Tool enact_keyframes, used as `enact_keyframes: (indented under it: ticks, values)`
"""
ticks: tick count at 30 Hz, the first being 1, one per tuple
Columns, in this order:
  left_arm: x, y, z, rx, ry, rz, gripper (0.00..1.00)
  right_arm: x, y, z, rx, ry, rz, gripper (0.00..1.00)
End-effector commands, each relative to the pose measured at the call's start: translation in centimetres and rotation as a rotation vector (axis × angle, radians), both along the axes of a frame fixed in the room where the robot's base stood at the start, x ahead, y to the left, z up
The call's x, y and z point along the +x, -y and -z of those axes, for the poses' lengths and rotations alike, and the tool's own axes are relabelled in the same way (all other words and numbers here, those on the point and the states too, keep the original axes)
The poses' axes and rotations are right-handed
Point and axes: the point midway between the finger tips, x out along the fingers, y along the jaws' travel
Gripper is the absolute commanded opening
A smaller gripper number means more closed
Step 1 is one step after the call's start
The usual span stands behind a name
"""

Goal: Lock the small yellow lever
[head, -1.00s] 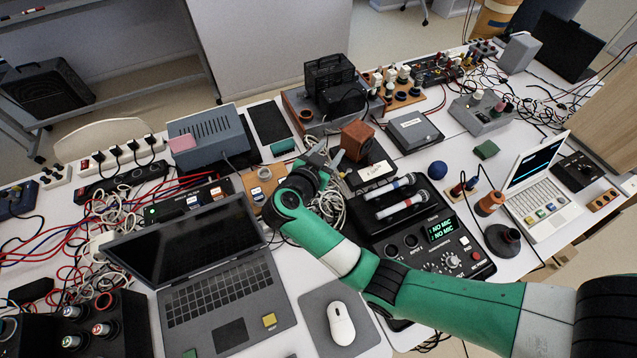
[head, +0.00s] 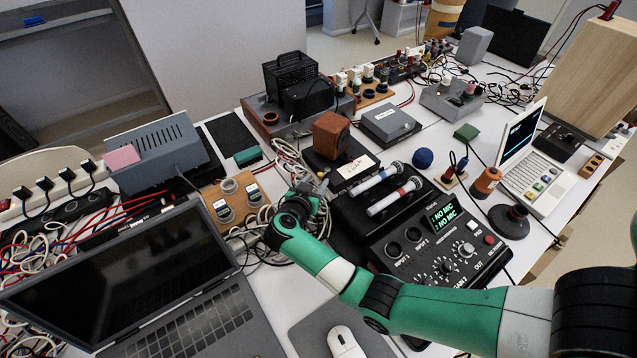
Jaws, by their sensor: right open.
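My right gripper (head: 318,183) is at the end of the green arm reaching in from the right. Its fingers are small here and look open and empty. They are above the pale cable bundle, in front of a black unit (head: 345,173) with a white label and left of the black mixer (head: 440,245). A brown speaker-like cube (head: 332,135) stands on the black unit, behind the fingers. I cannot make out a small yellow lever; it may be too small or hidden by the gripper. My left gripper is not in view.
Two microphones (head: 396,195) lie on a black stand beside the gripper. A wooden board with round fittings (head: 236,203) is to its left, and an open laptop (head: 190,318) in front left. A white mouse (head: 343,341) sits on a grey pad. Loose cables (head: 290,160) crowd the middle.

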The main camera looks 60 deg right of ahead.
Motion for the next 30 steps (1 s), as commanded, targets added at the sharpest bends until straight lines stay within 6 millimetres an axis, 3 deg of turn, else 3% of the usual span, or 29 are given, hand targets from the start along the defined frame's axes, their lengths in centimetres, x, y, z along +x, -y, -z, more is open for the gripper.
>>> enact_keyframes:
  ticks: [1,6,15,17,24,30]
  values:
    - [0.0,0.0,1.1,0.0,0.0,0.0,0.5,0.1,1.0,0.9,0.0,0.001,0.004,0.53]
    - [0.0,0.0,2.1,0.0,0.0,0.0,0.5,0.4,3.0,1.5,-0.001,0.0,0.002,0.53]
    - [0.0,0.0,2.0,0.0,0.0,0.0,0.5,0.5,3.4,1.4,-0.001,0.0,-0.001,0.53]
    - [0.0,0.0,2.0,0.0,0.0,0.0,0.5,0.5,3.4,1.4,-0.001,-0.001,0.0,0.45]
    - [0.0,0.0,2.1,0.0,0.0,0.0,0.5,0.5,3.4,1.4,-0.001,0.0,0.0,0.02]
    - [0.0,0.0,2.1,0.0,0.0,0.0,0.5,0.5,3.4,1.4,-0.001,0.0,0.0,0.0]
